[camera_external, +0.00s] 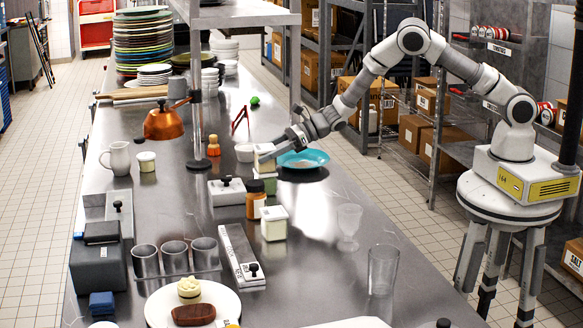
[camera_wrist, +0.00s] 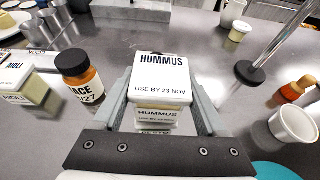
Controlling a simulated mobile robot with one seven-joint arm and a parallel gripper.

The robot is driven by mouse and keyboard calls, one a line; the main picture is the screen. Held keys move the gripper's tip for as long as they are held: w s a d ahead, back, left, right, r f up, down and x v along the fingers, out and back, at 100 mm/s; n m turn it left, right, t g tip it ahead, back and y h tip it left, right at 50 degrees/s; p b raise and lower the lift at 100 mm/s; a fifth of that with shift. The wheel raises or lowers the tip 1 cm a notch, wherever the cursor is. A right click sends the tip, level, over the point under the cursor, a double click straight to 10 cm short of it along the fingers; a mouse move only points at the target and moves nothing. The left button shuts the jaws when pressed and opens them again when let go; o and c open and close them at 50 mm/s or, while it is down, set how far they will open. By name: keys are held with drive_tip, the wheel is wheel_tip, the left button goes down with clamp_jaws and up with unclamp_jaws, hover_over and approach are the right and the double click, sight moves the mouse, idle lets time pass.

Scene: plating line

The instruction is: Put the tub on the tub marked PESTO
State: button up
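A white-lidded tub marked HUMMUS (camera_wrist: 160,75) sits between the two fingers of my gripper (camera_wrist: 163,105), which look closed on its sides. In the external view the held tub (camera_external: 264,158) is directly above a green tub (camera_external: 268,185) with a pale lid; I cannot tell whether they touch.
An orange bottle with a dark lid (camera_external: 255,203) stands close by the tubs. A white cup (camera_external: 244,153), a turquoise plate (camera_external: 303,159), a metal post (camera_external: 197,110) and a glass goblet (camera_external: 348,222) are around. The counter right of the near tub is mostly clear.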

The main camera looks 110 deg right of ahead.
drive_tip(key=o, duration=0.4)
